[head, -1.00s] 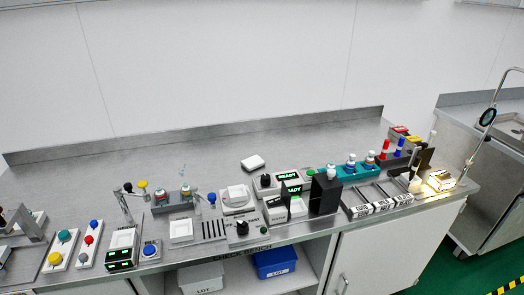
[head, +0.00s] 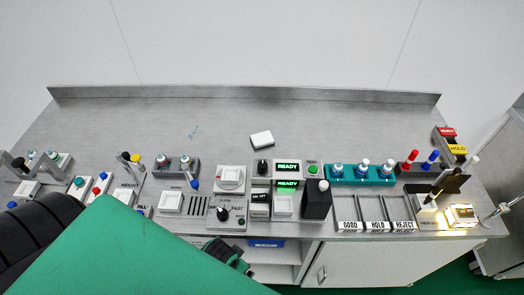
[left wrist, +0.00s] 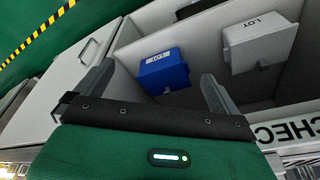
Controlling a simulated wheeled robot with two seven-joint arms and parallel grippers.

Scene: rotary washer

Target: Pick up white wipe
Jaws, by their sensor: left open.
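My right gripper is not in view.
A round white-topped device (head: 231,179), a READY display (head: 287,167) and a teal vial rack (head: 360,175) line the counter's front. A blue LOT bin (left wrist: 164,72) and a white LOT bin (left wrist: 262,42) sit on the shelf below. The counter around the wipe is clear.

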